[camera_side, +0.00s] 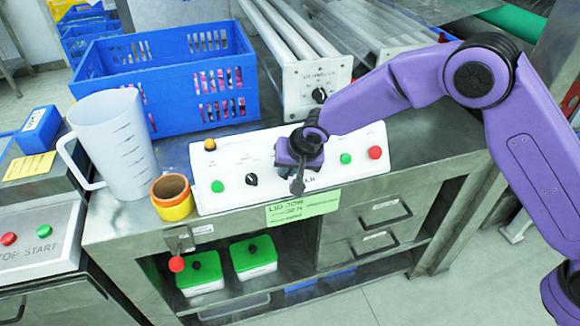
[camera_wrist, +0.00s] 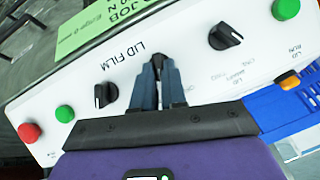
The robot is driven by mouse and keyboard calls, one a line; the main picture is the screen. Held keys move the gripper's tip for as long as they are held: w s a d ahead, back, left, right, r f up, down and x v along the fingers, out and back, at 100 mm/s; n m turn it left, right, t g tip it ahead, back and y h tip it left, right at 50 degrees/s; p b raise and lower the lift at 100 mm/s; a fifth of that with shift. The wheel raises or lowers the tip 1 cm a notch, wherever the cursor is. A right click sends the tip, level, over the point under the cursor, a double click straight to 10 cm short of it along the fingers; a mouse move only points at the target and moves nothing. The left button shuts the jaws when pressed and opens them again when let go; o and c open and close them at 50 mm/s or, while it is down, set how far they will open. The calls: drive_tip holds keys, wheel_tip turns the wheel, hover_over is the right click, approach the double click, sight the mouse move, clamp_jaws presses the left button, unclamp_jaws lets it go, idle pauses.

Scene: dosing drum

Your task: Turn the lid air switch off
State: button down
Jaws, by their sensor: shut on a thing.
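The white control panel (camera_side: 225,165) stands on the metal bench. My gripper (camera_side: 298,187) reaches down onto its middle; the fingers (camera_wrist: 157,72) are shut on a black rotary switch (camera_wrist: 157,60), mostly hidden between them. I cannot read that switch's label or its setting. A second black switch (camera_side: 251,180) stands free to its left; it also shows in the wrist view (camera_wrist: 225,36). A third black switch (camera_wrist: 106,95), near the words "LID FILM", stands on the other side of the fingers and is hidden by my gripper in the side view.
The panel also has a green button (camera_side: 217,186), an orange lamp (camera_side: 210,145), and a green (camera_side: 346,158) and red button (camera_side: 375,153) at right. A yellow-orange cup (camera_side: 173,208), a jug (camera_side: 118,140) and a blue crate (camera_side: 150,60) stand close by at left and behind.

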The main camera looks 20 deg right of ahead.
drive_tip(key=n+h, duration=0.1)
drive_tip(key=n, duration=0.2)
drive_tip(key=n+h, duration=0.1)
drive_tip(key=shift+a+f+h, duration=0.25)
drive_tip(key=shift+a+h, duration=0.05)
drive_tip(key=shift+a, duration=0.1)
drive_tip(key=shift+a+n+h, duration=0.15)
drive_tip(key=shift+n+h, duration=0.75)
drive_tip(key=shift+n, duration=0.7)
drive_tip(key=shift+f, duration=0.1)
drive_tip(key=c, duration=1.2)
unclamp_jaws()
